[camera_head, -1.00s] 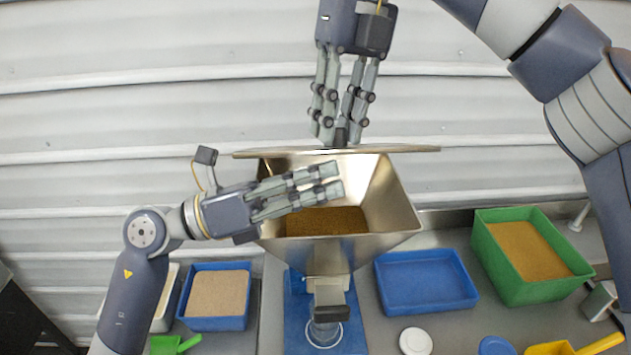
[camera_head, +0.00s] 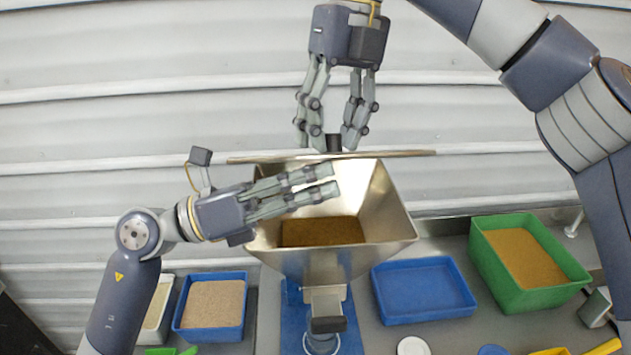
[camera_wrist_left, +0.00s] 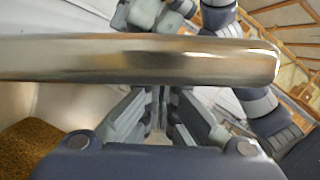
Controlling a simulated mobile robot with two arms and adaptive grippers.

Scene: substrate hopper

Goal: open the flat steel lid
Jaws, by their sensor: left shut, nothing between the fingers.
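The flat steel lid (camera_head: 400,154) shows nearly edge-on as a thin strip at the back of the steel hopper (camera_head: 385,225). The hopper mouth is uncovered, with brown substrate (camera_head: 325,231) inside. The lid's black knob (camera_head: 334,143) is on its far side. My right gripper (camera_head: 329,138) is open, its fingers spread on either side of the knob. My left gripper (camera_head: 333,181) is shut and empty, lying across the hopper mouth in front of the lid. In the left wrist view the lid's edge (camera_wrist_left: 140,58) crosses close beyond the left fingers (camera_wrist_left: 160,120); contact is unclear.
A blue tray (camera_head: 424,316) and a green bin (camera_head: 572,289) of substrate stand right of the hopper. A blue bin (camera_head: 210,333) of pale substrate stands at the left. A yellow scoop (camera_head: 603,348) and a white round lid (camera_head: 412,346) lie at the front. A corrugated wall is behind.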

